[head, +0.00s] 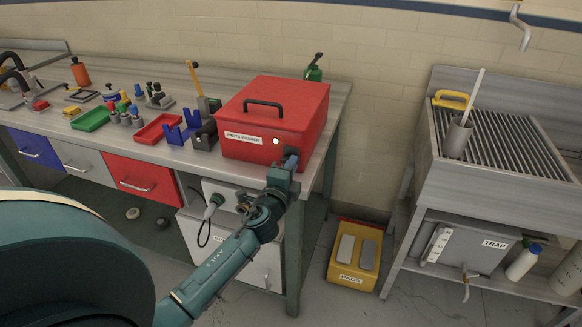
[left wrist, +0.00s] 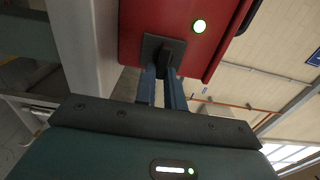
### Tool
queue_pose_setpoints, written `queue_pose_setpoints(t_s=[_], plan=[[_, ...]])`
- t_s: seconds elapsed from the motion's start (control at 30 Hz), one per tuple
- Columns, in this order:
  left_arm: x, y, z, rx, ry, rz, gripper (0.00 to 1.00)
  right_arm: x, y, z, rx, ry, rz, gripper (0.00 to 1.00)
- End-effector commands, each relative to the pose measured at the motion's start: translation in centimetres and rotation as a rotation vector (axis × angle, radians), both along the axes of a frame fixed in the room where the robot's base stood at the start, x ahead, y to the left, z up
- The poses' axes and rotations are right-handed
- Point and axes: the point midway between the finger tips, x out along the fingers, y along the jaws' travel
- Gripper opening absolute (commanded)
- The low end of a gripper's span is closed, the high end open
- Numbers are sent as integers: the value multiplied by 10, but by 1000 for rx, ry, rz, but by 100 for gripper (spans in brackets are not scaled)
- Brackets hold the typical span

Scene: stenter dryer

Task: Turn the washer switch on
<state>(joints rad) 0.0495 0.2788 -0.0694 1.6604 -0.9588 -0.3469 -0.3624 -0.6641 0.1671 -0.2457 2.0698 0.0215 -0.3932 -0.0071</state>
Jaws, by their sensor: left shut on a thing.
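The red parts washer (head: 300,100) stands on the bench with its lid closed and a black handle on top. The washer switch (left wrist: 170,50) is a dark knob on a dark square plate beside that light. My left gripper (head: 290,158) is at the right end of the washer's front. In the left wrist view its two blue fingers (left wrist: 163,78) are shut on the switch. In the head view the gripper mostly hides the switch. My right gripper is not in view.
A grey cabinet with a cable (head: 206,226) is below the bench. A yellow pads box (head: 354,262) and a slatted sink (head: 500,140) stand at right.

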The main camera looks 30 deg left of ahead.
Motion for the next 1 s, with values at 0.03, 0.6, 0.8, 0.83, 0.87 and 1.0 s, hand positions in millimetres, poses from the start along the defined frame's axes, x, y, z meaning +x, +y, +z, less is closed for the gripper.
queue_pose_setpoints(t_s=[0.03, 0.6, 0.8, 0.83, 0.87, 1.0], plan=[[0, 0, -1, 3, 4, 1, 0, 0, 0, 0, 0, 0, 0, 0], [0, 0, 0, 1, 1, 0, 33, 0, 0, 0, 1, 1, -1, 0], [-5, -1, -1, 1, 1, 0, 33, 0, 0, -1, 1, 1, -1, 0], [-8, -2, -1, 1, 2, 0, 33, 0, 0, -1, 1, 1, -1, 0], [-12, -3, -2, 0, 2, -1, 33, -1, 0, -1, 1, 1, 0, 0], [-37, -9, -3, -1, 3, -1, 33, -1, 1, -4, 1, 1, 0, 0]])
